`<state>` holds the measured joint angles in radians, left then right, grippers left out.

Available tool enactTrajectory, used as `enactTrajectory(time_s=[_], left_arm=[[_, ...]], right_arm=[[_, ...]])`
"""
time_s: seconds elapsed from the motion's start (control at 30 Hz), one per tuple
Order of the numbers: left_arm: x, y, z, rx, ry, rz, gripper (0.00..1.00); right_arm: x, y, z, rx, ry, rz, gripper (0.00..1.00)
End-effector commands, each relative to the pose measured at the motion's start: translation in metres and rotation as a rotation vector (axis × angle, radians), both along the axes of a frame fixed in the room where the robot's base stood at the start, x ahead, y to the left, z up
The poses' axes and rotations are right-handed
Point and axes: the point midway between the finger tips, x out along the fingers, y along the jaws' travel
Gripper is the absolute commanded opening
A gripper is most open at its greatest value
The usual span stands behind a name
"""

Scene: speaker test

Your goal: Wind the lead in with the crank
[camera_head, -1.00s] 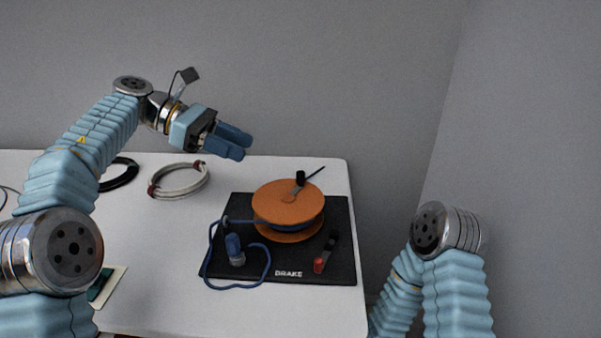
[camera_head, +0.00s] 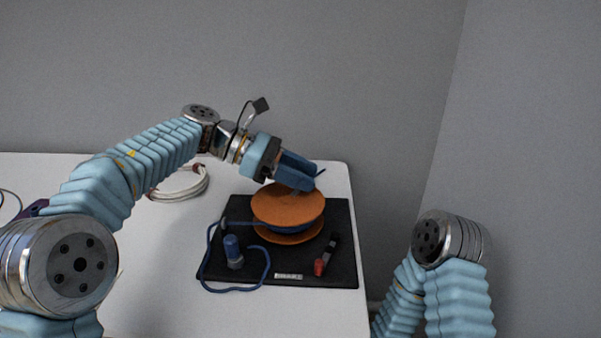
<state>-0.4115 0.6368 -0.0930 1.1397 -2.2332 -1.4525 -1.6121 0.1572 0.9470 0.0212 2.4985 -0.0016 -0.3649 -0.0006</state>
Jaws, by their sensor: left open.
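The orange reel (camera_head: 287,206) stands on a black base board (camera_head: 338,212) at the right of the table. A blue lead (camera_head: 238,289) runs from the reel and lies in a loop on the board, with a blue plug (camera_head: 233,252) at its end. My left gripper (camera_head: 298,174) is open at the top far side of the reel, and its fingers hide the crank knob. I cannot tell whether they touch it. A lever with a red end (camera_head: 320,266) lies on the board at the reel's right. My right gripper is out of view.
A white coiled cable (camera_head: 181,190) lies left of the board, partly behind my left arm. A purple thing (camera_head: 34,209) shows at the far left. A grey wall stands behind.

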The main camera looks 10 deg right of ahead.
Motion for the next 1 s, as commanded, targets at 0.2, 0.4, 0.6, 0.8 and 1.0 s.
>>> enactTrajectory(time_s=[0.2,0.4,0.6,0.8,1.0], left_arm=[[0.000,0.000,0.000,0.000,0.001,0.000,0.23],[0.000,0.000,0.000,0.000,0.001,0.000,0.00],[0.000,0.001,-0.001,0.000,0.000,0.012,0.00],[0.002,0.004,-0.003,0.000,-0.001,0.079,0.00],[0.004,0.009,-0.004,-0.002,-0.002,0.218,0.00]], right_arm=[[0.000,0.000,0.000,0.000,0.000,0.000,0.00],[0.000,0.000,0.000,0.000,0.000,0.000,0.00],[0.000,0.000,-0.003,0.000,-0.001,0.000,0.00],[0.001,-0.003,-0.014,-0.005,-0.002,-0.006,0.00],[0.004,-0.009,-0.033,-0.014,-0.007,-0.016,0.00]])
